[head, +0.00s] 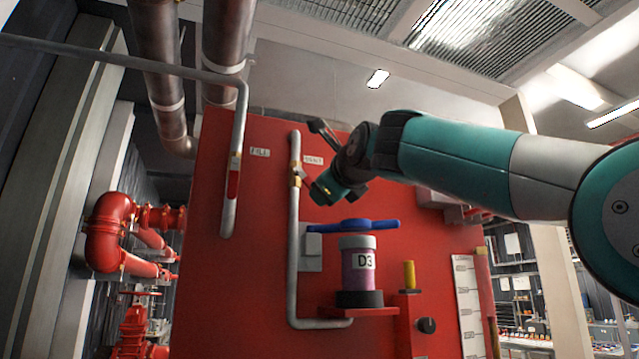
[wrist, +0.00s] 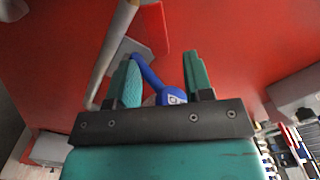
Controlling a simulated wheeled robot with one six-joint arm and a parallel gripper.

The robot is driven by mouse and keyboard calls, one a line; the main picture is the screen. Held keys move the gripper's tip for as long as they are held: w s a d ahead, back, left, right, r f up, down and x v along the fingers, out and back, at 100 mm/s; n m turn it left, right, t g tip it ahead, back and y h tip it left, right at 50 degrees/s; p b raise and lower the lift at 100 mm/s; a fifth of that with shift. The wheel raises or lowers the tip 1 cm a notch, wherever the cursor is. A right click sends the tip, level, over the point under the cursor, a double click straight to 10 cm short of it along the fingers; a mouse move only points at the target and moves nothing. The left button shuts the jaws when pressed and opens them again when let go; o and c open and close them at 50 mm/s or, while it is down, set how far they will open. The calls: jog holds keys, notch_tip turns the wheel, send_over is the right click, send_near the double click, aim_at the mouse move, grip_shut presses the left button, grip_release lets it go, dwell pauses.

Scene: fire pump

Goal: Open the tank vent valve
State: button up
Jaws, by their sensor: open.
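The vent pipe (head: 294,235), a grey pipe with a small label beside its top, runs down the red panel. A brass-coloured valve fitting (head: 296,178) sits on its upper part. My gripper (head: 324,190) is just right of that fitting in the head view, and I cannot tell if it touches. A blue handle (head: 353,226) is below my gripper, above a purple canister marked D3 (head: 361,274). In the wrist view my gripper (wrist: 160,72) is open, and the blue handle (wrist: 150,75) shows between its fingers. The grey pipe (wrist: 108,55) passes left of them.
A second grey pipe labelled FILL, with a red lever (head: 233,184), stands to the left. A grey plate (head: 311,263) is beside the canister. A yellow cylinder (head: 409,275) and a black knob (head: 427,325) are lower right. Red pipework (head: 112,230) is far left.

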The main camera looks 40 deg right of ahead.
aim_at(309, 183)
jog(key=p+x, duration=0.1)
jog(key=x, duration=0.4)
jog(key=shift+p, duration=0.4)
jog(key=shift+s, duration=0.1)
jog(key=shift+c, duration=0.2)
